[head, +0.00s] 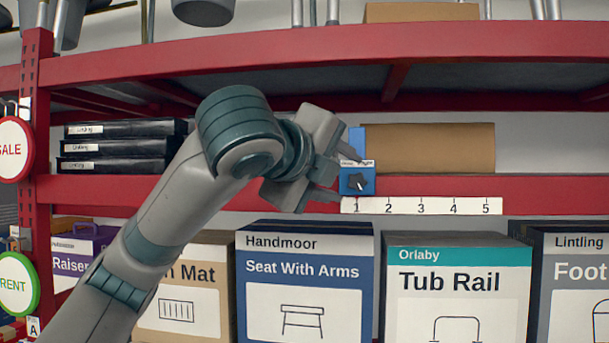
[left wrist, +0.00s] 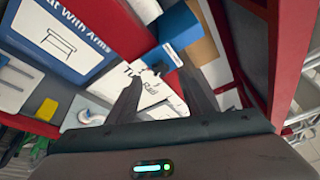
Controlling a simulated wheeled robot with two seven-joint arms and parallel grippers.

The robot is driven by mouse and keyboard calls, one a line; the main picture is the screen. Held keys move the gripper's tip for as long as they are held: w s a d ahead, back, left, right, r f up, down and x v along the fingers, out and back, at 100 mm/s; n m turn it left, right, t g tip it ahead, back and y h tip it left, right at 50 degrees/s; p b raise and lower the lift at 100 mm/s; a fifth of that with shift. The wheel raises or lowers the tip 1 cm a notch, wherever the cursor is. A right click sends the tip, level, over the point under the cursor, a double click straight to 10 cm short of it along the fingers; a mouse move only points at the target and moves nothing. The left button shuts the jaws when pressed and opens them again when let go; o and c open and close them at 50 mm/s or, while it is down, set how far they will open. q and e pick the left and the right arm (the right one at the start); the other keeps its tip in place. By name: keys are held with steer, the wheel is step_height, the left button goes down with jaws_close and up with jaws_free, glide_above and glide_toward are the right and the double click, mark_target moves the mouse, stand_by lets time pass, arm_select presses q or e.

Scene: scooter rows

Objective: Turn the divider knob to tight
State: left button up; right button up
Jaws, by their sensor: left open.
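The divider is a blue block (head: 345,184) clamped on the red shelf edge, with a blue plate (head: 357,140) rising behind it. A dark lobed knob (head: 357,182) sits on its front, below a white label strip whose words are too small to read surely. My left gripper (head: 338,178) is open just left of the block, with one finger near the label's height and one lower. I cannot tell whether the fingers touch the knob.
A red shelf edge (head: 430,187) carries a white numbered strip (head: 450,206). A brown box (head: 430,148) lies right of the divider, and black cases (head: 120,148) lie left. Product boxes, including Seat With Arms (head: 305,265) and Tub Rail (head: 458,300), stand close below. An upper shelf (head: 300,50) hangs above my arm.

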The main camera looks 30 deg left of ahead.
arm_select(q)
steer(key=s+r+b, duration=0.2)
steer(key=s+b, duration=0.2)
steer(key=s, duration=0.7)
steer(key=shift+s+a+b, duration=0.35)
steer(key=shift+s+a, duration=0.05)
steer(key=shift+a, duration=0.05)
